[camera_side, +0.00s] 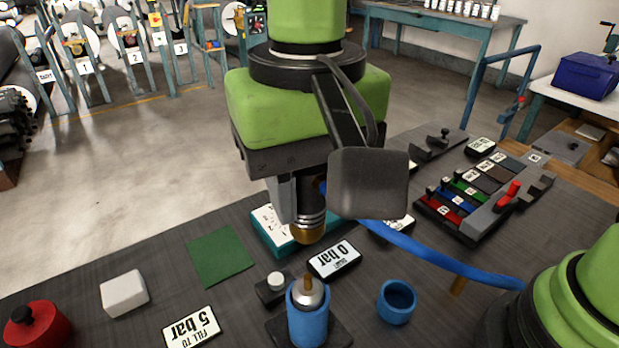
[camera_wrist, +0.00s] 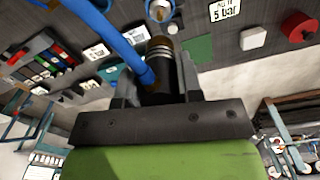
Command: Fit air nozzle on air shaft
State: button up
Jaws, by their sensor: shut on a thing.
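My gripper (camera_side: 296,200) is shut on the air nozzle (camera_side: 309,224), a dark and silver ringed cylinder with a brass tip pointing down. In the wrist view the nozzle (camera_wrist: 160,66) sits between my gripper's jaws (camera_wrist: 158,88). A blue hose (camera_side: 440,258) trails from it to the right. What looks like the air shaft (camera_side: 311,291), a silver dome with a brown tip, stands upright in a blue cylinder (camera_side: 308,326) on a dark base. The nozzle is above it and apart from it. The shaft also shows at the top of the wrist view (camera_wrist: 160,10).
A "0 bar" card (camera_side: 334,260), a "fill to 5 bar" card (camera_side: 191,328), a blue cup (camera_side: 397,301), a white block (camera_side: 124,293), a red round object (camera_side: 38,325) and a green mat (camera_side: 219,256) lie around. A rack of coloured blocks (camera_side: 475,195) stands right.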

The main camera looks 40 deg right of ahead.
send_over(308, 277)
jog(key=shift+f, duration=2.75)
jog(key=shift+f, duration=0.4)
jog(key=shift+f, duration=1.25)
jog(key=o, duration=1.1)
notch_tip(308, 277, up, 10)
jog(key=shift+f, duration=0.1)
